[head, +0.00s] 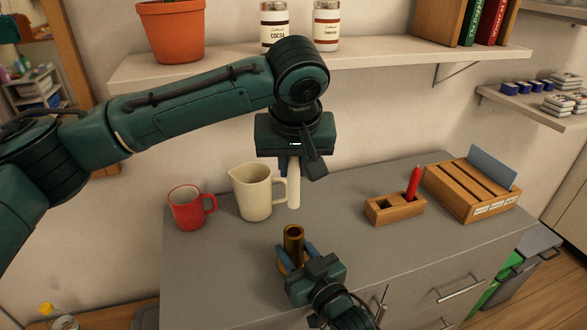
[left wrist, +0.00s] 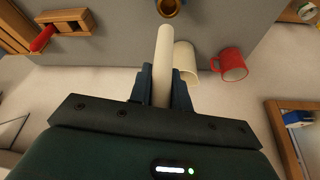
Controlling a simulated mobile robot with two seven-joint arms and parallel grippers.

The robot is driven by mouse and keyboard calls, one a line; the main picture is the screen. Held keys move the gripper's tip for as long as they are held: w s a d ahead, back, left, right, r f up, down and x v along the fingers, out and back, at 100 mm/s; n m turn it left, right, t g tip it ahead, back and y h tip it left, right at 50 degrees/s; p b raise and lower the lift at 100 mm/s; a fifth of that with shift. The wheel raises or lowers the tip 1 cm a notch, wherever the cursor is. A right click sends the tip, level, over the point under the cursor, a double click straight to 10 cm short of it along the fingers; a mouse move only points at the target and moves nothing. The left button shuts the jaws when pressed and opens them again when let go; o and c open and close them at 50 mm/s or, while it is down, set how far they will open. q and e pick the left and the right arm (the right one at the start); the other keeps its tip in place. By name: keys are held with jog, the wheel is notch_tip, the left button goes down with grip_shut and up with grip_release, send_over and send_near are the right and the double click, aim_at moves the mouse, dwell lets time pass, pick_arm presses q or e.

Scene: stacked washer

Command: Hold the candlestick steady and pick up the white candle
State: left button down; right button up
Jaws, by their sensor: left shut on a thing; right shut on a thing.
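The white candle (head: 293,188) hangs upright from my left gripper (head: 289,165), which is shut on its upper part. In the left wrist view the candle (left wrist: 163,62) sticks out between the two fingers (left wrist: 161,92). The brass candlestick (head: 293,240) stands on the grey counter below the candle, with its open socket facing up. The candle's lower end is above the candlestick and apart from it. My right gripper (head: 296,262) is low at the counter, shut on the candlestick; its body hides part of the base. The candlestick's rim also shows in the left wrist view (left wrist: 170,8).
A cream pitcher (head: 252,194) and a red mug (head: 186,210) stand left of the candle. A wooden holder (head: 392,209) with a red candle (head: 413,183) and a slatted wooden box (head: 470,190) stand to the right. A shelf (head: 400,62) runs above. The counter between candlestick and holder is clear.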

jog(key=o, duration=1.1)
jog(key=shift+o, duration=0.2)
